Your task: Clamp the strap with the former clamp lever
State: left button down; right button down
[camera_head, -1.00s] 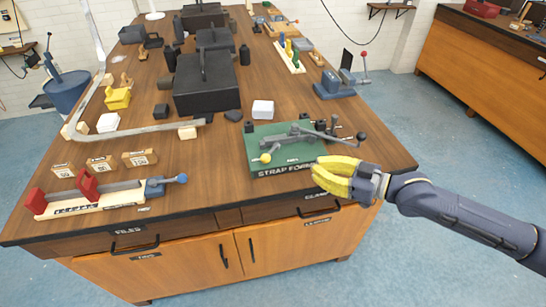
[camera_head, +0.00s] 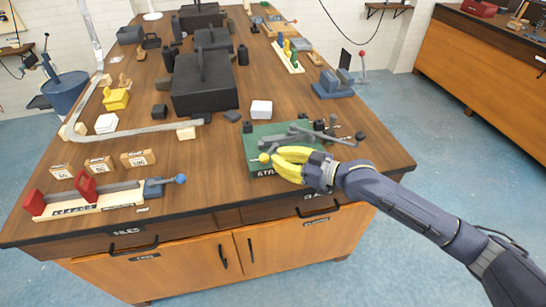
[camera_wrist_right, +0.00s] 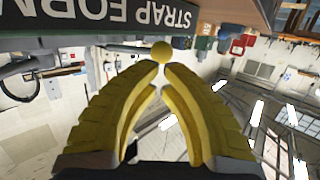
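The green strap former (camera_head: 258,137) stands near the front right of the bench, with grey levers and fittings on top. A long grey lever (camera_head: 322,133) with a dark ball end lies toward its right. A yellow ball knob (camera_head: 264,158) is at its front left; it also shows in the right wrist view (camera_wrist_right: 161,52). My right gripper (camera_head: 275,161) has yellow fingers pointing left at this knob. In the wrist view its fingertips are close together with a small gap, and the knob appears just beyond them. I cannot pick out the strap. My left gripper is not in view.
A white block (camera_head: 261,110) and a black box (camera_head: 204,96) stand behind the former. A blue vice-like tool (camera_head: 333,86) is at the back right. A red-jawed fixture (camera_head: 88,188) lies at the front left. The bench between it and the former is clear.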

jog(key=shift+x, duration=1.05)
jog(key=shift+a+t, duration=0.25)
jog(key=shift+t, duration=0.05)
